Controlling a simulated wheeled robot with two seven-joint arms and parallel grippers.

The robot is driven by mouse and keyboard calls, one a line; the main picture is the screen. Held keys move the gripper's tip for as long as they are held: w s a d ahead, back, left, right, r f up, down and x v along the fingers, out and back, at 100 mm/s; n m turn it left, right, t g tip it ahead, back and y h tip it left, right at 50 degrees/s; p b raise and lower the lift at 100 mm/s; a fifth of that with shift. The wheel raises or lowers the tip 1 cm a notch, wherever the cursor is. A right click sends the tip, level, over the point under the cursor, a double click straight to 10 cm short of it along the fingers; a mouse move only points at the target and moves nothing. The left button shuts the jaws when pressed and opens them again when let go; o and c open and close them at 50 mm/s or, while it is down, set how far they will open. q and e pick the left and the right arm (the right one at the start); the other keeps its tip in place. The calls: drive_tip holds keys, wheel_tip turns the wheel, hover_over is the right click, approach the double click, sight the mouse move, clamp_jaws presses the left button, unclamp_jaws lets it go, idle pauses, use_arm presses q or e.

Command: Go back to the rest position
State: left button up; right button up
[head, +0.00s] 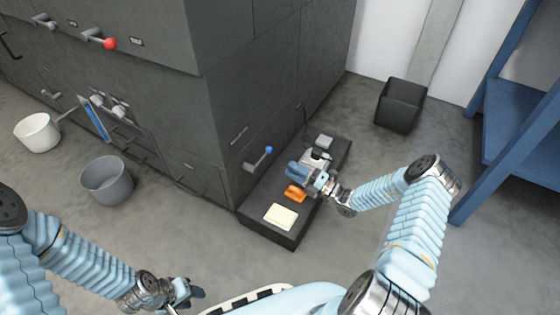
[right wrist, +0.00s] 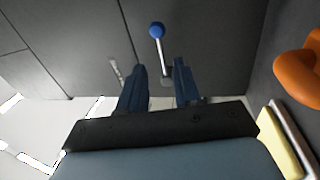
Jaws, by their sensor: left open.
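My right gripper (head: 298,172) is held out over the low dark platform beside the cabinet. In the right wrist view, its two dark blue fingers (right wrist: 160,82) stand apart with nothing between them. A lever with a blue knob (head: 268,150) sticks out from the cabinet side, a little left of this gripper. The blue knob (right wrist: 157,30) also shows beyond the fingertips in the right wrist view. My left gripper (head: 190,293) is low at the bottom of the head view, open, over bare floor. Its fingers are partly hidden and small.
The dark cabinet (head: 225,110) fills the upper left. On the platform (head: 262,228) lie an orange object (head: 296,194) and a pale yellow block (head: 281,216). A grey bucket (head: 107,180), white bucket (head: 38,132), black bin (head: 401,104) and blue rack (head: 482,170) stand around.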

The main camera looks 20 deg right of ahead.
drive_tip(key=shift+v, duration=1.15)
drive_tip(key=s+a+f+n+g+p, duration=0.1)
drive_tip(key=s+a+n+g+p, duration=0.2)
drive_tip(key=s+a+n+g, duration=0.6)
drive_tip(key=s+a+n+g+p, duration=0.3)
drive_tip(key=s+a+n+g, duration=0.4)
drive_tip(key=a+n, duration=0.4)
drive_tip(key=s+r+n+h+p, duration=0.2)
drive_tip(key=s+n+h+p, duration=0.1)
drive_tip(key=n, duration=0.9)
drive_tip(key=s+r+n+h+p, duration=0.2)
drive_tip(key=s+r+n+h, duration=0.1)
drive_tip(key=n, duration=0.9)
drive_tip(key=shift+s+d+r+n+t+h+p, duration=0.15)
drive_tip(key=shift+s+d+n+t+h+p, duration=0.35)
drive_tip(key=shift+h, duration=0.6)
